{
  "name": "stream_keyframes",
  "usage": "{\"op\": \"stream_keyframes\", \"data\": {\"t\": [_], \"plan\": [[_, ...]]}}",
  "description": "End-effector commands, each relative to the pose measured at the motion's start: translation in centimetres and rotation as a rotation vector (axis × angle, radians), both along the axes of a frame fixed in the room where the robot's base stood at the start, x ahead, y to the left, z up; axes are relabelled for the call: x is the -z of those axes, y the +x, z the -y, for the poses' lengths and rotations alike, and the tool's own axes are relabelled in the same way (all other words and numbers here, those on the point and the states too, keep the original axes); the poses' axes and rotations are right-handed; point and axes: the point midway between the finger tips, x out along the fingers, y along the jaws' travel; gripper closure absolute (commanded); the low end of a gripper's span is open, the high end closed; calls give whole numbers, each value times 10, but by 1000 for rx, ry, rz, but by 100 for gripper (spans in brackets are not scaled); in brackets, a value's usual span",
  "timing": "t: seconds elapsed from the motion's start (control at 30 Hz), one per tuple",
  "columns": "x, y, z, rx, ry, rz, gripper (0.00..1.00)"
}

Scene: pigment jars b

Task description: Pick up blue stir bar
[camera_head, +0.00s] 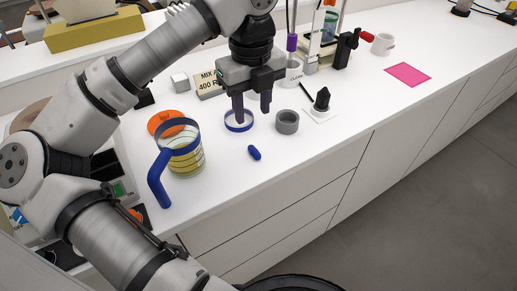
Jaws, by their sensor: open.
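The blue stir bar (254,153) is a small rounded capsule. It lies on the white counter near its front edge, to the right of the beaker. My gripper (252,108) points down above the counter, farther back than the stir bar and apart from it. Its two dark fingers are spread and nothing shows between them. A blue-rimmed clear ring or dish (238,121) is below and behind the left finger, and I cannot tell whether they touch.
A blue-handled beaker (186,160) with yellowish liquid stands left of the stir bar. A grey ring-shaped cup (287,122) and a black knob-like piece on a white square (322,100) are to the right. A pink sheet (408,74) lies farther right. The counter around the bar is clear.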

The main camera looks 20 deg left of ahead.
Motion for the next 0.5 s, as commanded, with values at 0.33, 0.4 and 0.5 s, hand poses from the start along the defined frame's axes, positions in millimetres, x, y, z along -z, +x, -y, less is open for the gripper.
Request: {"op": "stream_keyframes", "data": {"t": [0.33, 0.4, 0.5], "plan": [[52, 0, 0, 0, 0, -1, 59], [55, 0, 0, 0, -1, -1, 59], [62, 0, 0, 0, -2, -3, 59]]}}
